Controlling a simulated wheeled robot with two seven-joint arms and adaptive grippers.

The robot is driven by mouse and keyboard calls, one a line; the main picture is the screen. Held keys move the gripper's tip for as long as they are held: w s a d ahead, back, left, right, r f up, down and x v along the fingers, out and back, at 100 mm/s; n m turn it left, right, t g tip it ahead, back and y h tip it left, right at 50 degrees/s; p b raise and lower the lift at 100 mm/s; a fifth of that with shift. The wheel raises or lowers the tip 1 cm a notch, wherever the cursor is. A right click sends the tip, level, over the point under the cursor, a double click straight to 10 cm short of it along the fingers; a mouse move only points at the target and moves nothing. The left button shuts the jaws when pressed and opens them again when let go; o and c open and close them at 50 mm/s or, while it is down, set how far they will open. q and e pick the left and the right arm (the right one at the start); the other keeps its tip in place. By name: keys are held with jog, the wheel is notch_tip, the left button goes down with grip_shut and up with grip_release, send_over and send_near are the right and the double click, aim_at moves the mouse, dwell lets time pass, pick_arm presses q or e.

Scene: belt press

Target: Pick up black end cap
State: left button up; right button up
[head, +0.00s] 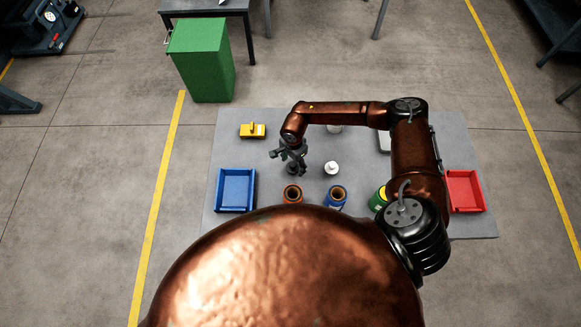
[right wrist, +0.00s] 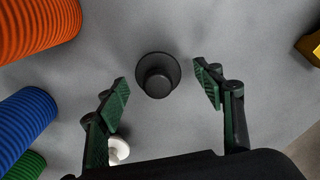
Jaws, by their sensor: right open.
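The black end cap (right wrist: 158,75) stands on the grey table in the right wrist view, a round flange with a narrower round knob. My right gripper (right wrist: 162,90) is open, with one finger on each side of the cap and gaps to both. In the head view my right gripper (head: 290,158) is over the table, and the cap (head: 292,169) shows only as a dark shape below it. My left gripper is in neither view.
On the grey table (head: 480,222) are a blue tray (head: 236,190), a red tray (head: 465,191), a yellow block (head: 252,130) and a white cap (head: 332,168). Orange (right wrist: 40,28), blue (right wrist: 22,118) and green (right wrist: 26,165) ribbed rolls stand near the cap. A green bin (head: 202,60) stands beyond the table.

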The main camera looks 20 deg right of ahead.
aim_at(293, 163)
jog(key=c, duration=1.1)
jog(key=shift+o, duration=0.2)
notch_tip(293, 163, up, 10)
jog(key=shift+r+b, duration=0.1)
jog(key=shift+b, duration=0.6)
